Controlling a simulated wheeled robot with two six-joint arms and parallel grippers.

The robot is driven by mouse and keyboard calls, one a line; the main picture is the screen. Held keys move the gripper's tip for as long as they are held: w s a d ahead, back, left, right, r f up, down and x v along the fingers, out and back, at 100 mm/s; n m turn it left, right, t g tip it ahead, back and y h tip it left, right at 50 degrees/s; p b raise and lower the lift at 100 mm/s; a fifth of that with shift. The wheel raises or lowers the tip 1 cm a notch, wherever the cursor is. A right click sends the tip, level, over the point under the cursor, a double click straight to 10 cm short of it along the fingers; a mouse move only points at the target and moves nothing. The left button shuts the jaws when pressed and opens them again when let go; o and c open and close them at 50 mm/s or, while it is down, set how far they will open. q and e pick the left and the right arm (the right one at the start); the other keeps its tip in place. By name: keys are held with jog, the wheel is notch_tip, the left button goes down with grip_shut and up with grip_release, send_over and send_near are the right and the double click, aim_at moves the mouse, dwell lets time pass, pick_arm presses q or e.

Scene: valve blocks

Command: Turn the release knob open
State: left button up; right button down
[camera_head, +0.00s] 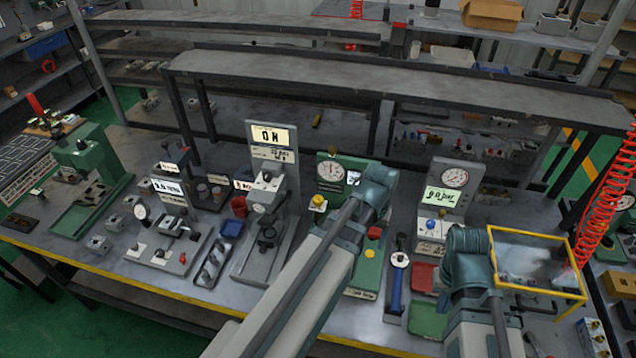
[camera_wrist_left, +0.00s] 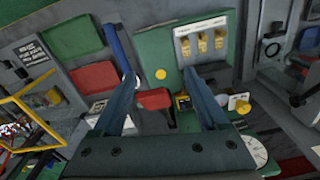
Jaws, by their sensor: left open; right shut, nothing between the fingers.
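The green gauge stand (camera_head: 331,172) carries a yellow knob (camera_head: 319,201) at its left side. In the left wrist view the yellow knob (camera_wrist_left: 240,103) shows to the right of my fingers, near the gauge (camera_wrist_left: 254,150). A flat yellow button (camera_wrist_left: 160,74) is on the green base. No label shows which one is the release knob. My left gripper (camera_wrist_left: 158,78) is open and empty above the stand, with a red lever-like part (camera_wrist_left: 153,98) in view between its fingers. My right gripper (camera_head: 478,275) is shut and empty at the right; its fingertips are hard to make out.
A grey gauge stand with a blue knob (camera_head: 429,224) stands right of the green one. A blue-handled tool (camera_head: 397,285), a red tray (camera_head: 423,277) and a yellow-framed clear box (camera_head: 540,235) are close by. My left arm covers much of the green base.

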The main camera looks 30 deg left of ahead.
pick_arm(q)
notch_tip(320, 180, up, 3)
jog(key=w+a+n+p, duration=0.1)
jog(key=w+a, duration=0.1)
jog(key=a, duration=0.1)
jog(key=n, duration=1)
send_near(318, 198)
notch_tip(318, 198, down, 9)
jog(key=b, duration=1.3)
jog(key=shift+w+r, duration=0.15)
pick_arm(e)
notch_tip(318, 198, down, 11)
jog(key=shift+r, duration=0.1)
pick_arm(q)
grip_shut()
